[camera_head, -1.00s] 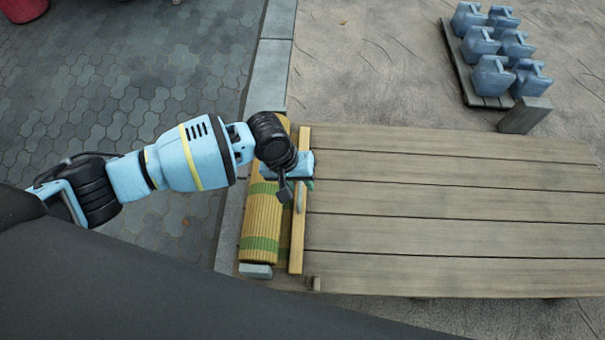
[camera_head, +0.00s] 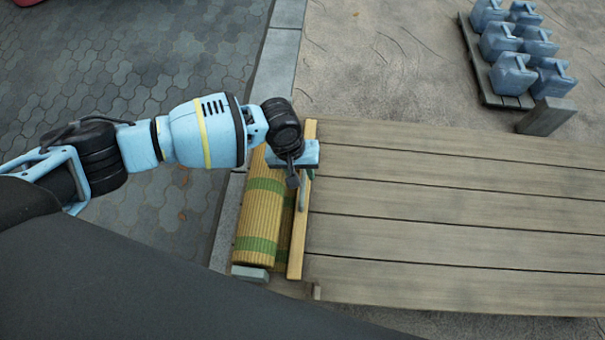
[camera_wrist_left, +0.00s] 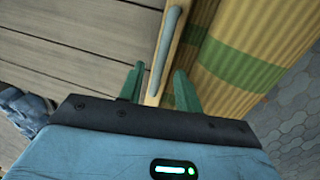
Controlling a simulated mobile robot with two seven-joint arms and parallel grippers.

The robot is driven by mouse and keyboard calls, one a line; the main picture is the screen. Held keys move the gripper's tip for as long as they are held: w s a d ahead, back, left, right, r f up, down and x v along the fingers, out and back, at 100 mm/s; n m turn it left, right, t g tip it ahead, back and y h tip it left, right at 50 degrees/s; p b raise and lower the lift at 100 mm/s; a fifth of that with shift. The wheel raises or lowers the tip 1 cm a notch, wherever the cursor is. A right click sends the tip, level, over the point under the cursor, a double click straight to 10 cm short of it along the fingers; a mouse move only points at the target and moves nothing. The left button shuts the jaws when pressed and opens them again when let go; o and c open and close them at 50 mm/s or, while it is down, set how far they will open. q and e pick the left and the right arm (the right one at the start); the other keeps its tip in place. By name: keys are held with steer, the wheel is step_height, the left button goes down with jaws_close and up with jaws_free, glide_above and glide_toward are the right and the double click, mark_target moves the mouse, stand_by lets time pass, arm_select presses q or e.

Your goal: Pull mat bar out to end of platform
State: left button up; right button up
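The mat bar (camera_head: 295,258) is a long pale wooden strip beside the rolled yellow mat with green bands (camera_head: 262,212), at the platform's left end. A slim grey handle (camera_wrist_left: 168,42) runs along the bar's top. My left gripper (camera_head: 303,184) is over the bar. In the left wrist view its two green fingers (camera_wrist_left: 160,88) are apart, one on each side of the handle, with visible gaps, so I see no grip on it. The gripper hides part of the bar in the head view. My right gripper is not in view.
The plank platform (camera_head: 430,215) is bare and stretches to the right. A wooden block (camera_head: 545,117) stands at its far edge. Several blue-grey weights (camera_head: 513,73) sit on a pallet beyond. A stone kerb (camera_head: 272,70) and grey paving (camera_head: 130,50) lie to the left.

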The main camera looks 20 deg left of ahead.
arm_select(q)
steer(key=shift+d+f, duration=0.15)
steer(key=shift+f, duration=0.65)
jaws_close()
